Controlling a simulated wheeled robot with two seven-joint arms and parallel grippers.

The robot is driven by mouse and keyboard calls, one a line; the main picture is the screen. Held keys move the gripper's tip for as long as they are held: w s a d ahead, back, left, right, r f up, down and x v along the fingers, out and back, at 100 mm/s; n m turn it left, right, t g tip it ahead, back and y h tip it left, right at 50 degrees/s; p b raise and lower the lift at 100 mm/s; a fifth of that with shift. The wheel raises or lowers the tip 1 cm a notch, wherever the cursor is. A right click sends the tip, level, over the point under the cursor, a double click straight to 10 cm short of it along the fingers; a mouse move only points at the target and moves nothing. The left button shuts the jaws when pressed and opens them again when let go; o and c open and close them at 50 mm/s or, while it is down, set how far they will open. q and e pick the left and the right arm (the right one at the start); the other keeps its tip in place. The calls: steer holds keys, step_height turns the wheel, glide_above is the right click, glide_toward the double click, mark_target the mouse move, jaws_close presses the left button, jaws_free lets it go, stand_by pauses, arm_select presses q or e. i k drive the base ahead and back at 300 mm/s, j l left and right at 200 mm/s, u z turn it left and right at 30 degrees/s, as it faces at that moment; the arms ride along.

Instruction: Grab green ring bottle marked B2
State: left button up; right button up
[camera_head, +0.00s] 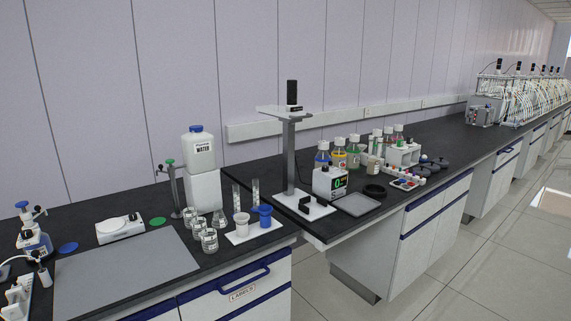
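A group of bottles stands on the far black bench, behind the scale (330,181). One bottle has a green ring (354,153). To its left stand a bottle with a yellow and red band (339,158) and a bottle with a blue ring (322,156). More small bottles stand to the right, by a white rack (404,155). The markings are too small to read, so I cannot tell which bottle is B2. Neither of my grippers is in view.
A tall stand (290,160) is left of the bottles. A grey tray (357,205), a black ring (374,191) and a tray of small vials (404,184) lie in front. Beakers (209,240) and a water container (199,150) are on the nearer bench. The floor at right is clear.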

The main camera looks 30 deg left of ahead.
mark_target(353, 151)
steer(key=i+l+u, duration=0.25)
steer(key=u, duration=0.2)
steer(key=i+l+u, duration=0.2)
steer(key=l+u, duration=0.15)
steer(key=u, duration=0.15)
steer(key=i+l+u, duration=0.1)
steer(key=l+u, duration=0.35)
steer(key=i+l+u, duration=0.25)
steer(key=l, duration=1.35)
steer(key=l+u, duration=0.2)
steer(key=l, duration=1.35)
